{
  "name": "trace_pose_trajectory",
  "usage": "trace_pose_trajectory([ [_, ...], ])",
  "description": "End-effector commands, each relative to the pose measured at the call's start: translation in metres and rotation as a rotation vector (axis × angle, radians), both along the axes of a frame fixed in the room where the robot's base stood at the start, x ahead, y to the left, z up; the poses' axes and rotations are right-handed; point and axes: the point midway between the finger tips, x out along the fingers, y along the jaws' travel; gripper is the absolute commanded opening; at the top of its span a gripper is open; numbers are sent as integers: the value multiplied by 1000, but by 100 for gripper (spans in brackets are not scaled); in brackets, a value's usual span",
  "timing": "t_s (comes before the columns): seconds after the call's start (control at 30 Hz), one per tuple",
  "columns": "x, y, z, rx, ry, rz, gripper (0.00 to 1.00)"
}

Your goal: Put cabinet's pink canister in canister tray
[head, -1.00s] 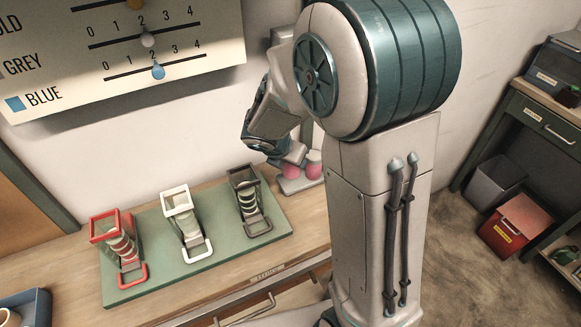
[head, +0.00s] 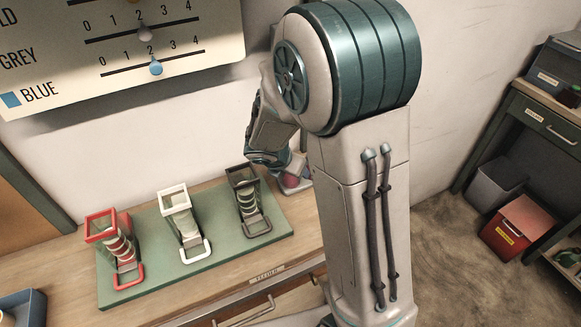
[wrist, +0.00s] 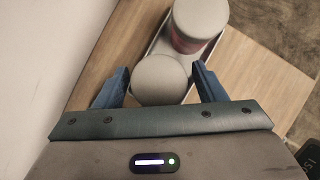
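In the wrist view, my gripper (wrist: 160,68) has its two blue fingers apart, one on each side of a canister with a round pale grey top (wrist: 160,82). Narrow gaps seem to show between it and the fingers. A second canister with a pinkish-red side (wrist: 190,42) stands just beyond it. Both stand in a pale-rimmed canister tray (wrist: 217,48) on the wooden top. In the head view, a pink canister (head: 290,181) shows below my arm's end; the fingers and most of the tray are hidden by my arm.
A wall panel with sliders (head: 120,50) hangs above. A green cabinet (head: 540,125), a grey bin (head: 495,188) and a red bin (head: 517,228) are at right.

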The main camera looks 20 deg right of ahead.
Motion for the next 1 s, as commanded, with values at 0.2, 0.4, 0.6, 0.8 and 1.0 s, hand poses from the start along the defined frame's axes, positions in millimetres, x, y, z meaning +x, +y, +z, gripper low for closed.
trace_pose_trajectory([
  [0.2, 0, 0, 1, 0, 0, 0, 64],
  [0.4, -4, 6, 18, 2, -4, 3, 64],
  [0.6, -21, 22, 55, 1, -4, 2, 64],
  [0.8, -36, 37, 87, 2, -3, 2, 64],
  [1.0, -45, 45, 103, 2, -2, -3, 64],
])
